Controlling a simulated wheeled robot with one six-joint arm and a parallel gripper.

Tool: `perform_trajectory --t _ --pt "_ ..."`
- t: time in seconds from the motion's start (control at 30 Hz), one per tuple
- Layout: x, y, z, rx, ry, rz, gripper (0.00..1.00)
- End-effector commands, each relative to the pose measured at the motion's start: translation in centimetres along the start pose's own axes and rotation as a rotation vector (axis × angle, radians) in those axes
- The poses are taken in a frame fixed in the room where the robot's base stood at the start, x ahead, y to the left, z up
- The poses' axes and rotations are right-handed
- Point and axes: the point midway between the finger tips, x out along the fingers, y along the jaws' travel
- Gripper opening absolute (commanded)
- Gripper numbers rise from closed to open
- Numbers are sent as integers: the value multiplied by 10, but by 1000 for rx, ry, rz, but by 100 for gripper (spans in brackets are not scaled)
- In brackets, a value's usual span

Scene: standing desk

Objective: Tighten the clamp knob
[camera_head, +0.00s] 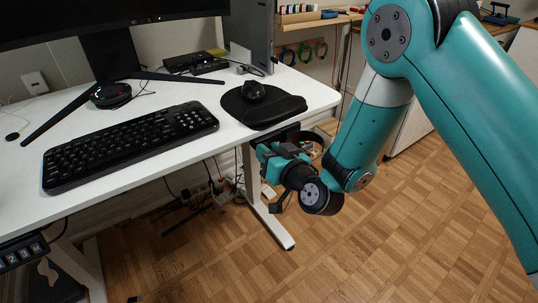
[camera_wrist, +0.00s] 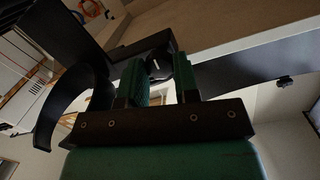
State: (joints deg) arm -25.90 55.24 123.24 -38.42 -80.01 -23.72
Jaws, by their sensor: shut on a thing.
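The clamp knob (camera_wrist: 158,66) is round and black, below the desk's edge in the wrist view. My gripper (camera_wrist: 157,78) has green fingers on either side of it and is shut on it. The black clamp (camera_wrist: 148,45) sits against the desk's edge, and a broad curved black hook (camera_wrist: 72,98) hangs from it at left. In the head view, my gripper (camera_head: 275,157) is under the desk's right front corner. The knob is hidden there, and the hook (camera_head: 313,139) shows only in part behind my arm.
The white desk (camera_head: 150,98) carries a keyboard (camera_head: 130,142), a mouse (camera_head: 254,90) on a black mat (camera_head: 275,110) and a monitor stand. A white desk leg (camera_head: 262,205) stands close to my gripper. A dark bar (camera_wrist: 255,75) runs under the desktop.

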Motion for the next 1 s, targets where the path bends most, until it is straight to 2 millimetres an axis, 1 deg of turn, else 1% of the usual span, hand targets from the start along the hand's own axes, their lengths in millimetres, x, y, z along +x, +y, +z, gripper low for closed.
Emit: perform_trajectory --t 0.27,0.7,0.73,0.77,0.8,0.83,1.0 --pt "1 -1 -2 67 0 -10 5" --pt "1 -2 -2 78 0 -11 5" --pt "1 -2 -2 78 0 -11 33" --pt "1 -2 -2 78 0 -11 40" --pt "1 -2 -2 78 0 -10 49" --pt "1 -1 -2 78 -1 -10 54" --pt "0 0 -1 78 -2 -8 54"
